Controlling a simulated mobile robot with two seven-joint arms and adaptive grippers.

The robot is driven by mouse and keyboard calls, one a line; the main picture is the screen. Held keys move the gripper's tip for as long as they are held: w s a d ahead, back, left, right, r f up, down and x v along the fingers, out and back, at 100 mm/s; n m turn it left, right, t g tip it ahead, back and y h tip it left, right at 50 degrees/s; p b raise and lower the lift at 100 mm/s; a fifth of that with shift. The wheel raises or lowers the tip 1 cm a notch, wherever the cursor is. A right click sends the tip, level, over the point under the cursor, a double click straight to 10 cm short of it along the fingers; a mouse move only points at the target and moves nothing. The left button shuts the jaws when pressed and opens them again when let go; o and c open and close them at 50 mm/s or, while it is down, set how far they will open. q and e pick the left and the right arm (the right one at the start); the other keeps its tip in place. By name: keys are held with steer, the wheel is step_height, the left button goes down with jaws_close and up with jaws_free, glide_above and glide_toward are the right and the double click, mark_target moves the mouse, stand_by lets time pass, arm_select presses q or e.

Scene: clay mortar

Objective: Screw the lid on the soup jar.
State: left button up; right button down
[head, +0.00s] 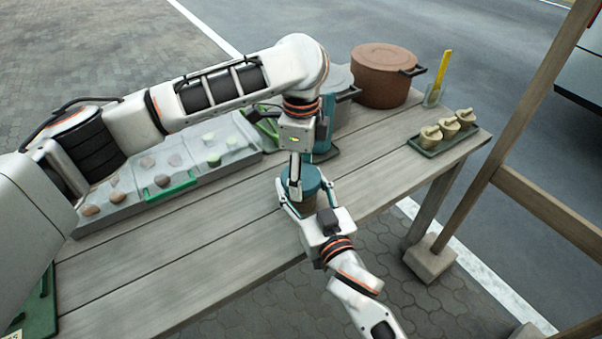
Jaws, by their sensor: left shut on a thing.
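The soup jar (301,207), with brownish contents, stands upright near the front edge of the wooden table. A teal-blue lid (312,181) is at its top; whether it is seated or threaded cannot be told. My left gripper (294,188) comes down from above and is shut on the lid, covering part of it. My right gripper (305,190) reaches in from the front, low, with one finger on each side of the jar, and appears shut on it. Its palm and fingers hide part of the jar's lower body.
On the wooden table (215,245), a compartment tray (215,165) with food pieces lies left. A teal object (327,122) stands behind the jar. A grey pot (341,78), brown pot (383,80), cup with yellow utensil (433,96) and green tray (432,150) of small pots are farther back.

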steer(key=shift+r, duration=0.2)
arm_select(q)
steer(key=o, duration=1.2)
steer(key=shift+r, duration=2.25)
arm_select(e)
steer(key=shift+f, duration=0.1)
